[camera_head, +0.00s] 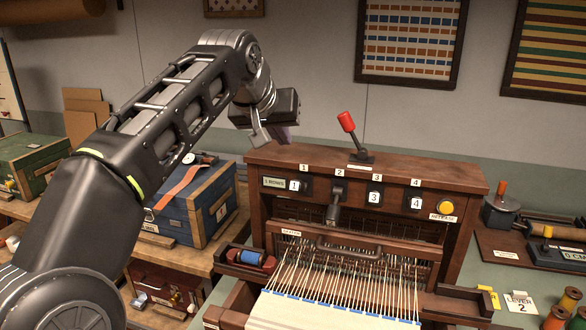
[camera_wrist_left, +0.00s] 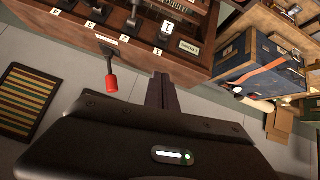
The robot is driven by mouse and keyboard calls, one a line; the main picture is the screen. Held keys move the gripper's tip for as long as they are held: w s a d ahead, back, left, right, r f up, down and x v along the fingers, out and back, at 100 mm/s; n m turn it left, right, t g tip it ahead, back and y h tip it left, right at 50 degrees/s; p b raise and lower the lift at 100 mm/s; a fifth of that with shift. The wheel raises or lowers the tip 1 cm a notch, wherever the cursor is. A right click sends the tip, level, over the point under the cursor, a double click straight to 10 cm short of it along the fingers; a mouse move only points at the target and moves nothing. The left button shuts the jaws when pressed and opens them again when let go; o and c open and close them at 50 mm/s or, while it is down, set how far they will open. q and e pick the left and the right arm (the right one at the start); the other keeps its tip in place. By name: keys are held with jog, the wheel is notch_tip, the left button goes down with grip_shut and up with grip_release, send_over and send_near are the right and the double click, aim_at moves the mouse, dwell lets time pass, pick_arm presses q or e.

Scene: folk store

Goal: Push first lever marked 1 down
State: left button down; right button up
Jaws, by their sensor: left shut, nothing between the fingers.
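The dark wooden loom console (camera_head: 370,170) has a row of numbered positions on its front. Lever 1 shows as a white plate marked 1 (camera_head: 294,185) on a dark mount, below a small tag 1, at the left end. It also shows as a plate marked 1 in the left wrist view (camera_wrist_left: 167,27). The lever at position 2 (camera_head: 334,205) hangs down, while plates 3 (camera_head: 375,197) and 4 (camera_head: 416,203) face outward. My left gripper (camera_head: 283,136) is shut and empty, above and behind the console's top left, apart from lever 1. Its fingers (camera_wrist_left: 160,90) show in the wrist view.
A red-handled lever (camera_head: 347,122) stands up on the console top, right of my gripper. A yellow button (camera_head: 446,208) is at the right. A blue chest (camera_head: 190,205) stands left of the console. Threads (camera_head: 340,290) stretch across the loom's front.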

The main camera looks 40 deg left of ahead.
pick_arm(q)
jog(key=p, duration=0.2)
send_over(299, 186)
jog(key=w+a, duration=0.2)
jog(key=a, duration=0.1)
notch_tip(299, 186, down, 6)
jog(key=shift+a+r, duration=0.15)
jog(key=shift+r, duration=0.05)
jog(key=f, duration=0.1)
jog(key=s+f, duration=0.1)
jog(key=d+f, duration=0.1)
jog(key=shift+s+d+f, duration=0.1)
jog(key=shift+s+f, duration=0.05)
jog(key=shift+s, duration=0.1)
jog(key=shift+f, duration=0.2)
jog(key=shift+b, duration=0.35)
